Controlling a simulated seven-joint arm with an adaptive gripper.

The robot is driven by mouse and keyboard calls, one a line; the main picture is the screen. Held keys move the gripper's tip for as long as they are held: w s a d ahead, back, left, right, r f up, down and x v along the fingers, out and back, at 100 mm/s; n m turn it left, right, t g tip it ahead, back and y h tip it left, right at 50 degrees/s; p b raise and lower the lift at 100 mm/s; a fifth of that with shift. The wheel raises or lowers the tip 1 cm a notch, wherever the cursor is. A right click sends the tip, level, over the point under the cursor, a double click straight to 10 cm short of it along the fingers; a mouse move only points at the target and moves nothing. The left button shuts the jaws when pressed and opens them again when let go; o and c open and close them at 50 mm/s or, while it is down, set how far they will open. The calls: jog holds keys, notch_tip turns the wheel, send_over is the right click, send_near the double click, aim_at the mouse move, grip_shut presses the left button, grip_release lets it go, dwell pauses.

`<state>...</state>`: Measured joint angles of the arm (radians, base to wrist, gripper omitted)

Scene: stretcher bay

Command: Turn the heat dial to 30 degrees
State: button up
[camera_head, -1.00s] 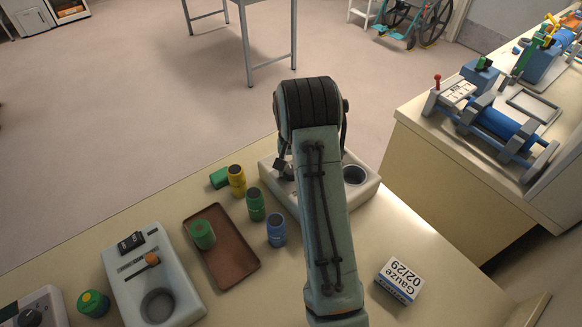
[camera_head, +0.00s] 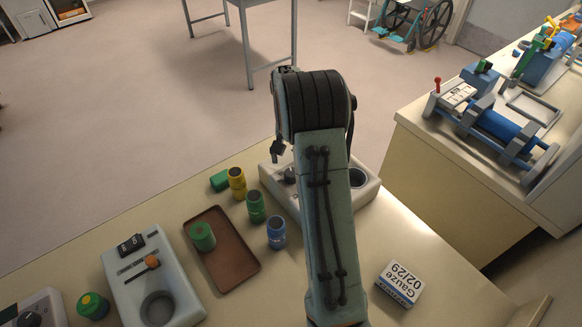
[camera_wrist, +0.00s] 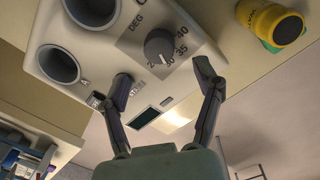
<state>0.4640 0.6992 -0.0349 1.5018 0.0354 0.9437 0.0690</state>
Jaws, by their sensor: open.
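The heat dial (camera_wrist: 160,46) is a dark round knob on a pale warmer unit (camera_wrist: 105,52) with two round wells. It is marked DEG, with 30, 35 and 40 readable around it. I cannot tell clearly which number the dial points to. In the head view the dial (camera_head: 289,175) sits at the left end of the unit (camera_head: 270,181), partly behind my arm. My gripper (camera_wrist: 163,75) is open and empty. Its fingertips are spread wide on either side of the dial's lower side in the wrist view, apart from it. In the head view my gripper (camera_head: 278,150) is above the dial.
A yellow jar (camera_head: 237,183), a green jar (camera_head: 256,207) and a blue jar (camera_head: 277,232) stand left of the unit. A brown tray (camera_head: 238,272) holds a green jar. Another device (camera_head: 180,270) is further left. A gauze box (camera_head: 400,282) lies right.

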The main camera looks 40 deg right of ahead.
notch_tip(320, 180, up, 6)
jog(key=shift+a+r, duration=0.1)
dwell(0.5)
